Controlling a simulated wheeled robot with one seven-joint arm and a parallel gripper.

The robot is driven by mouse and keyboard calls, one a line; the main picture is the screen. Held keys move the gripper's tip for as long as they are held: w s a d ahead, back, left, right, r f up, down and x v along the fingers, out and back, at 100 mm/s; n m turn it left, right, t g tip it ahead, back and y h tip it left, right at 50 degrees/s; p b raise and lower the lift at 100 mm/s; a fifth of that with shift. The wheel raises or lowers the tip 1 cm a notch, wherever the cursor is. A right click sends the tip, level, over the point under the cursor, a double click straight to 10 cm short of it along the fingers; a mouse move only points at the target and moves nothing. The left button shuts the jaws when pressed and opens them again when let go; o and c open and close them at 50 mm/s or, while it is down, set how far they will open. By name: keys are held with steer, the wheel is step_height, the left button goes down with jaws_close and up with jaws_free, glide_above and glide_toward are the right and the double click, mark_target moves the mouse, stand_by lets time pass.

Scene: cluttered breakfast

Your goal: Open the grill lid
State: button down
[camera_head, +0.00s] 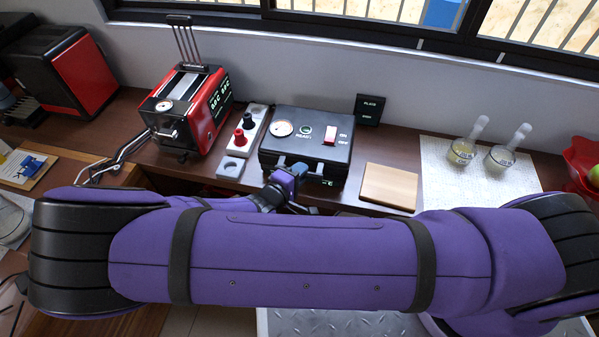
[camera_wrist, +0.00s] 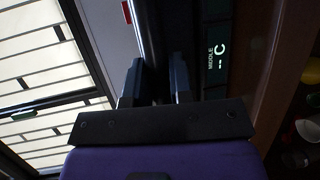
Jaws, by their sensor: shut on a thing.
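The black grill (camera_head: 307,139) stands on the counter with its lid down flat. Its top carries a round dial, a green-ringed "READY" light and a red switch. My gripper (camera_head: 290,174) is at the grill's front edge, where the handle is. In the wrist view my gripper (camera_wrist: 158,85) has its two dark fingers on either side of a dark bar, the grill handle (camera_wrist: 150,40), and is shut on it. The grill's display (camera_wrist: 218,50) reads "MIDDLE" beside the fingers. My purple arm hides the area in front of the grill in the head view.
A red toaster (camera_head: 190,108) and a grey tray with shakers (camera_head: 243,142) stand left of the grill. A wooden board (camera_head: 389,187) lies to its right. Two glass flasks (camera_head: 464,150) stand on a white mat (camera_head: 437,188). A small black box (camera_head: 370,109) is behind, near the wall.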

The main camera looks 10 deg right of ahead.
steer(key=shift+w+r, duration=0.15)
steer(key=shift+r, duration=0.65)
steer(key=w+d+r+n+g+y, duration=0.25)
steer(key=w+r+g, duration=0.3)
steer(key=r, duration=0.65)
steer(key=w+d+r+g+y, duration=0.1)
steer(key=w+r, duration=0.3)
steer(key=w, duration=0.4)
steer(key=w+d+r+g+y, duration=0.2)
steer(key=w+d+r+g, duration=0.2)
steer(key=w, duration=0.4)
steer(key=shift+d+r+n, duration=0.2)
steer(key=shift+n, duration=0.15)
steer(key=shift+w+g, duration=0.1)
steer(key=shift+g, duration=0.15)
steer(key=c, duration=1)
jaws_free()
steer(key=shift+r, duration=0.1)
